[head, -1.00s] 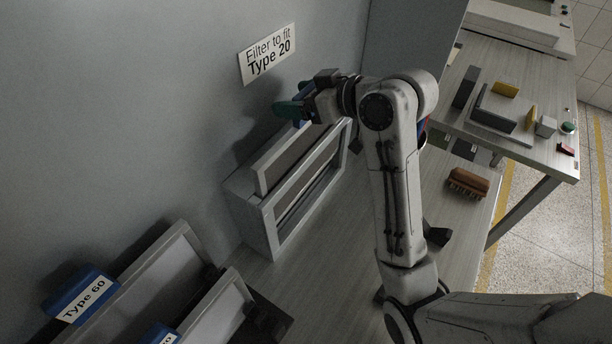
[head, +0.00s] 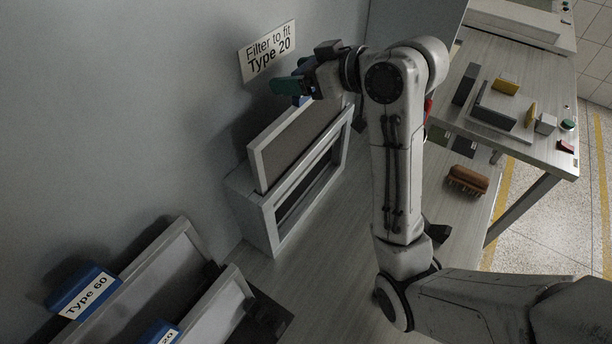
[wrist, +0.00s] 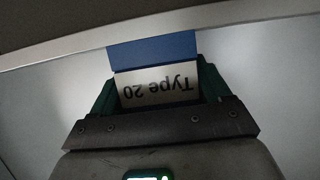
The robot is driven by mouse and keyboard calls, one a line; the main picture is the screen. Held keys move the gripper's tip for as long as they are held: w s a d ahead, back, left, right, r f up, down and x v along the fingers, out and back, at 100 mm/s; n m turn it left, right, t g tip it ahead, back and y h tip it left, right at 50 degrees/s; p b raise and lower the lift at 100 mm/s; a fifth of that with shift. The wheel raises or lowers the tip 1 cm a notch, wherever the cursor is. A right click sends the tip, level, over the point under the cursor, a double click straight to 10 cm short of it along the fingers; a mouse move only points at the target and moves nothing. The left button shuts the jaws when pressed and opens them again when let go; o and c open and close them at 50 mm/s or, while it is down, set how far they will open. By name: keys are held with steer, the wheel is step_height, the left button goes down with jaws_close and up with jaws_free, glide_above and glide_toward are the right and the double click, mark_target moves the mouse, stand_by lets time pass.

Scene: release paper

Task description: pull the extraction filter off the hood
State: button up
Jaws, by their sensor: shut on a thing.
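The extraction filter (head: 283,151) is a flat panel with a pale frame, standing partly raised out of the top of the grey hood (head: 262,218). Its lower part is hidden behind the hood's front frame. My gripper (head: 297,90) is at the filter's top edge, with its green fingers around the blue handle. In the wrist view the blue handle (wrist: 152,48) with a label reading "Type 20" sits between the green fingers of my gripper (wrist: 158,88). The gripper is shut on this handle. The filter's pale top edge (wrist: 255,32) runs across the wrist view.
A sign (head: 268,51) reading "Filter to fit Type 20" is on the wall behind. At the lower left stand other filters, one with a blue "Type 60" handle (head: 82,292). A brown brush (head: 467,181) lies on the bench right of my arm.

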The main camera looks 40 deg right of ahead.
steer(key=shift+r, duration=0.45)
step_height(320, 180, up, 7)
stand_by(1.5)
stand_by(0.3)
steer(key=shift+r, duration=1.85)
